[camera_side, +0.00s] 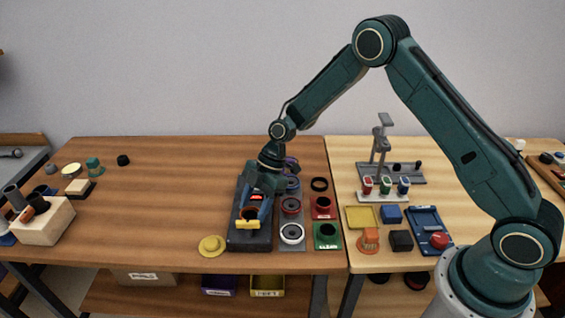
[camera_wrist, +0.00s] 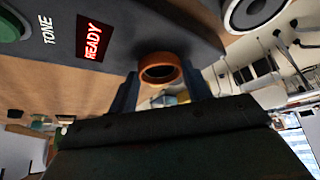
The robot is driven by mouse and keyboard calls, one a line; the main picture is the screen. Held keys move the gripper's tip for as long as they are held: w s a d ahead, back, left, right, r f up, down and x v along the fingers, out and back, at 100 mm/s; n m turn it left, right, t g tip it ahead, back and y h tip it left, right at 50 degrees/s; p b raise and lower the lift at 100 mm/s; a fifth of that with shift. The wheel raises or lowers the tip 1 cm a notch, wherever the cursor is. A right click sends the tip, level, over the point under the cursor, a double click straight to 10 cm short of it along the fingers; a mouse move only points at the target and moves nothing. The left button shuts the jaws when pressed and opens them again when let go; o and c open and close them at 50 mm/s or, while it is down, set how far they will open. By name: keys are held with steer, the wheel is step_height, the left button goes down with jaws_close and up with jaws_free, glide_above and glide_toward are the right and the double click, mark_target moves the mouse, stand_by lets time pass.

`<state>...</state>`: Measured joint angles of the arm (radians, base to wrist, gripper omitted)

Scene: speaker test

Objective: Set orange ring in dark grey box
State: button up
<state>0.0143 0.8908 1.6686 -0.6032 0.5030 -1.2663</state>
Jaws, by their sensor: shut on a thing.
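The orange ring (camera_side: 250,212) is held between the blue fingers of my gripper (camera_side: 253,207), over the front part of the dark grey box (camera_side: 260,239). The wrist view shows the ring (camera_wrist: 160,73) between the two fingertips of my gripper (camera_wrist: 160,84), against the face of the dark grey box (camera_wrist: 150,22). That face carries a lit red READY display (camera_wrist: 92,41), the word TONE and a green button (camera_wrist: 12,24). I cannot tell whether the ring touches the box. A yellow part (camera_side: 247,225) shows just in front of the ring; the fingers hide some of the box top.
A yellow hat-shaped piece (camera_side: 211,246) lies left of the box. A grey strip with round speakers (camera_side: 291,233) stands close on the right, then red (camera_side: 323,206) and green (camera_side: 327,236) trays.

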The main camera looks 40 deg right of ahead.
steer(key=shift+f, duration=0.2)
stand_by(0.4)
steer(key=o, duration=1)
steer(key=shift+r, duration=0.2)
step_height(320, 180, up, 7)
stand_by(0.5)
steer(key=shift+r, duration=0.15)
